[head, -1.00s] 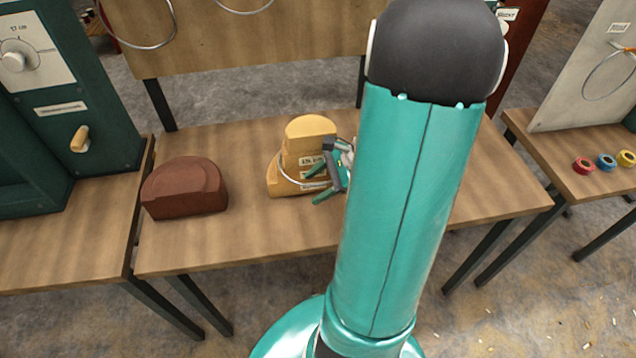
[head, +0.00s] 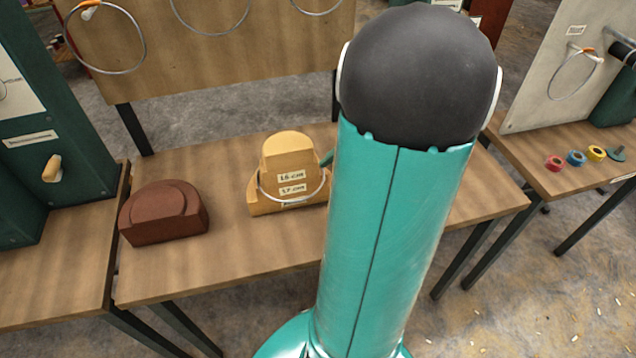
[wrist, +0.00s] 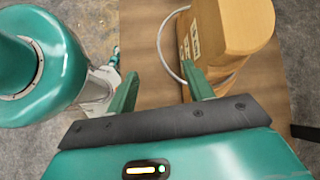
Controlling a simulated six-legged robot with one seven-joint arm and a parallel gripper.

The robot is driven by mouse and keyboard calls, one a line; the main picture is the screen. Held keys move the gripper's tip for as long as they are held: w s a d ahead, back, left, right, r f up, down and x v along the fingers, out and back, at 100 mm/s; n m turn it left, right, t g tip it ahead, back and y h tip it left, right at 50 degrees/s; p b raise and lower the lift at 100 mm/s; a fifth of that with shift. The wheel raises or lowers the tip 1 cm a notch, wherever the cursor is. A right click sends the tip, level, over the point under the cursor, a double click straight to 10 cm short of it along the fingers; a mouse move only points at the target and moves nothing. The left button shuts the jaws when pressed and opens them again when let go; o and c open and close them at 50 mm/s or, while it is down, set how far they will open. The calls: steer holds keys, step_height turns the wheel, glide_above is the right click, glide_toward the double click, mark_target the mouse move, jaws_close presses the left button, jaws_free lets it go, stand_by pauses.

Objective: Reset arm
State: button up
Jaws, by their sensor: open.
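My gripper (wrist: 163,88) is open in the wrist view, its two green fingers apart with nothing between them. In the head view it is almost wholly hidden behind my arm; only a small green bit shows beside the yellow stepped block. That yellow block (head: 290,158), labelled with sizes in cm, stands on the middle table (head: 170,275). A metal ring (head: 300,203) hangs around the block.
A dark red-brown stepped block (head: 165,215) sits on the table's left. Rings hang on the wooden board (head: 220,55) behind. Red (head: 554,163), blue (head: 576,158) and yellow (head: 597,153) rolls lie on the right table. A green cabinet (head: 50,150) stands at left.

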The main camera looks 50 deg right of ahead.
steer(key=shift+v, duration=0.75)
steer(key=w+a+r+n+h, duration=0.1)
steer(key=a+r+n+h, duration=0.2)
steer(key=a+n, duration=0.8)
steer(key=w+a+r+n+h, duration=0.1)
steer(key=a+r+n+h, duration=0.2)
steer(key=a+r+n, duration=0.3)
steer(key=a+n, duration=0.5)
steer(key=a, duration=0.7)
steer(key=shift+w+a+r+n+h, duration=0.3)
steer(key=shift+w+r+n, duration=0.05)
steer(key=shift+n, duration=0.05)
steer(key=shift+d, duration=0.1)
